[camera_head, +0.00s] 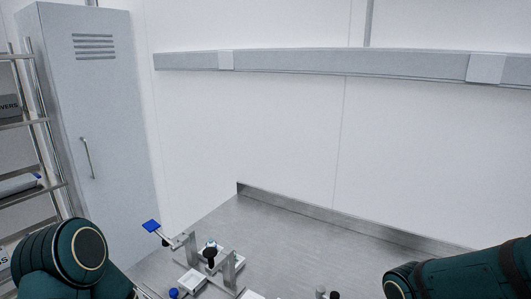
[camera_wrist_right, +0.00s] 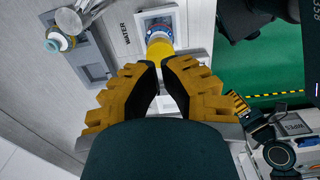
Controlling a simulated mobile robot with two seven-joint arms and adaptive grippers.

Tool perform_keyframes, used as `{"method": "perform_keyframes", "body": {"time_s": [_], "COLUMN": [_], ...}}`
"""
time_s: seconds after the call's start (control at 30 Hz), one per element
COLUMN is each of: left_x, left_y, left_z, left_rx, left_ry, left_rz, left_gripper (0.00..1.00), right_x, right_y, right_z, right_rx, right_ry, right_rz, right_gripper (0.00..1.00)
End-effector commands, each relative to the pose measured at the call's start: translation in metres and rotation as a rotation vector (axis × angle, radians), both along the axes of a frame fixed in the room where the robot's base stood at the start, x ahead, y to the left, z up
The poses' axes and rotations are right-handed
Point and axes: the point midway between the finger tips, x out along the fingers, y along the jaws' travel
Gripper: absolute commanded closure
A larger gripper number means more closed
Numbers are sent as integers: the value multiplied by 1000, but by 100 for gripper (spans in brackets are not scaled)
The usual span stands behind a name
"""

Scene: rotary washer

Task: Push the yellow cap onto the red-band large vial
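In the right wrist view the yellow cap (camera_wrist_right: 160,49) is at the tips of my right gripper (camera_wrist_right: 161,67). The orange and black fingers come close together, and yellow shows between their tips. Just beyond the cap is a round blue and clear part (camera_wrist_right: 157,30) over a white square. I cannot tell whether the cap touches it. No red band can be made out, so I cannot identify the red-band large vial. In the head view only arm links show at the lower corners; neither gripper is seen there.
In the head view a metal stand (camera_head: 190,250) with small parts stands on the steel worktop (camera_head: 300,235), near a blue-topped item (camera_head: 174,293). The worktop behind is clear up to the wall. In the wrist view a grey holder (camera_wrist_right: 85,60) with a pale round item is at the left.

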Motion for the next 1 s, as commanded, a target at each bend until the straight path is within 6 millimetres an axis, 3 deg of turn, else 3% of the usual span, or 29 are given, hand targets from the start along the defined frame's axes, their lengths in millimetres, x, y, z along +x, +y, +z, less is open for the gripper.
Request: {"method": "perform_keyframes", "body": {"time_s": [1.0], "left_x": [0], "left_y": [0], "left_z": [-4], "left_rx": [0], "left_ry": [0], "left_rz": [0], "left_gripper": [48], "right_x": [0], "right_y": [0], "right_z": [-5], "right_rx": [0], "right_ry": [0], "right_rz": [0], "right_gripper": [100]}}
